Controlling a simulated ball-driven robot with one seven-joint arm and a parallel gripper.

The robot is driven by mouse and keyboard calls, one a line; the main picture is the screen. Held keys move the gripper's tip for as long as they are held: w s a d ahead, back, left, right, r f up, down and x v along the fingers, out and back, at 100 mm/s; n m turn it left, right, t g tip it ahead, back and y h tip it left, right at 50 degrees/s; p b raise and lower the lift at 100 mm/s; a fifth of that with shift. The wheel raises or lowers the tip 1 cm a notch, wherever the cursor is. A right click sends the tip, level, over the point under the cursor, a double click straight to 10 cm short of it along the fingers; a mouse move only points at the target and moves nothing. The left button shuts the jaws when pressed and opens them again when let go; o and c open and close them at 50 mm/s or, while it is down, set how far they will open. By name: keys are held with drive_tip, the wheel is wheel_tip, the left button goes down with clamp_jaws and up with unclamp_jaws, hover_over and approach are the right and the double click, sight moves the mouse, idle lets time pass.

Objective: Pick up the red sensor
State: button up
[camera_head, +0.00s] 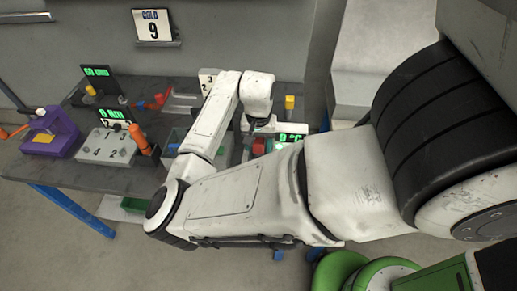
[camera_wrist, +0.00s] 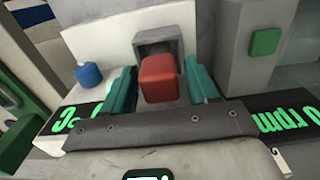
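The red sensor (camera_wrist: 160,80) is a small red block in the wrist view, sitting in a grey square socket (camera_wrist: 158,42) on a light panel. My gripper (camera_wrist: 161,88) has two teal fingers, one on each side of the red sensor. The fingers are spread, with a visible gap on both sides of the block. In the head view a red block (camera_head: 258,147) shows beside the green "9 °C" display, partly hidden by my arm. My gripper's fingertips are not clear in that view.
A green block (camera_wrist: 265,42) and a blue knob (camera_wrist: 88,74) flank the socket. In the head view, a purple box (camera_head: 52,135), a grey panel with a "0 Nm" display (camera_head: 111,114) and a yellow block (camera_head: 289,102) stand on the dark table (camera_head: 90,175).

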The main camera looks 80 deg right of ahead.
drive_tip(key=c, duration=0.9)
drive_tip(key=shift+c, duration=0.2)
